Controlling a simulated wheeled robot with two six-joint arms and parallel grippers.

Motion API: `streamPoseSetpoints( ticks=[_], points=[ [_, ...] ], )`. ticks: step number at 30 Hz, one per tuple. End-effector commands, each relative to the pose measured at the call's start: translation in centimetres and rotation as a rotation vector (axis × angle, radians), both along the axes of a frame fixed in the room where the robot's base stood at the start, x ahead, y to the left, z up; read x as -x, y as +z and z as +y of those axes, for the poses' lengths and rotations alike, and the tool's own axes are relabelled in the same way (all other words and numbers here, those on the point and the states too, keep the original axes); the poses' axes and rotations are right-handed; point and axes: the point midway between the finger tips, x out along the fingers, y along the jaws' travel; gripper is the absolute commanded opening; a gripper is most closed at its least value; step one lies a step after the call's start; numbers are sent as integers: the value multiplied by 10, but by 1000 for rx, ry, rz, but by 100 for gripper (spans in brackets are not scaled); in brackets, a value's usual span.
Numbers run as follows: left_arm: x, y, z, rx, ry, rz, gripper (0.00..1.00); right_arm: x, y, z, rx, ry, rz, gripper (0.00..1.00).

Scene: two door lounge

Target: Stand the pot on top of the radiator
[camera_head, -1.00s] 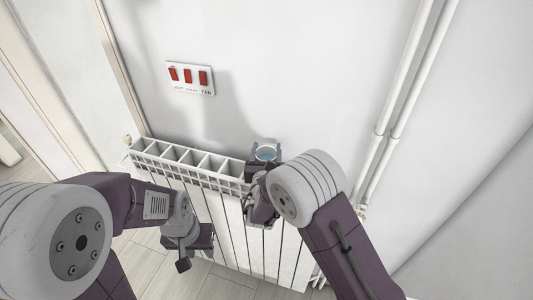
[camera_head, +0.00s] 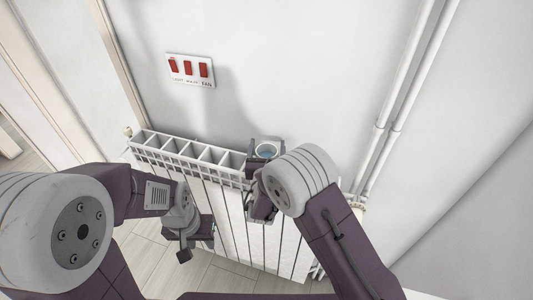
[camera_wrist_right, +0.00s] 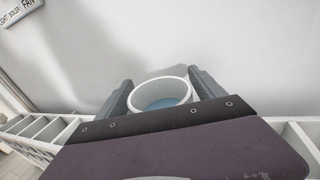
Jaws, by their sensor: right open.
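The pot (camera_head: 266,149) is a white round vessel with a blue inside, at the right part of the radiator's top in the head view. In the right wrist view the pot (camera_wrist_right: 160,94) shows upright between the two fingers of my right gripper (camera_wrist_right: 161,92). The fingers stand on either side of it, open; its base is hidden by the gripper body. The white radiator (camera_head: 190,151) has an open slotted top and stands against the wall. My left gripper (camera_head: 190,247) hangs low in front of the radiator; its jaw state is unclear.
A switch plate (camera_head: 190,70) with red switches is on the wall above the radiator. White vertical pipes (camera_head: 402,90) run down the wall to the right. A door frame (camera_head: 120,70) is at the left. The radiator's top left of the pot is clear.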

Motion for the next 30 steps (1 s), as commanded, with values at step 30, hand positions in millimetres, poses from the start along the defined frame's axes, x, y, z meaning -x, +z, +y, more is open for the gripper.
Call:
streamPoseSetpoints(
  ticks=[30],
  points=[
    [0,-21,0,0,0,0,36,120,7,7,0,0,-1,78]
  ],
)
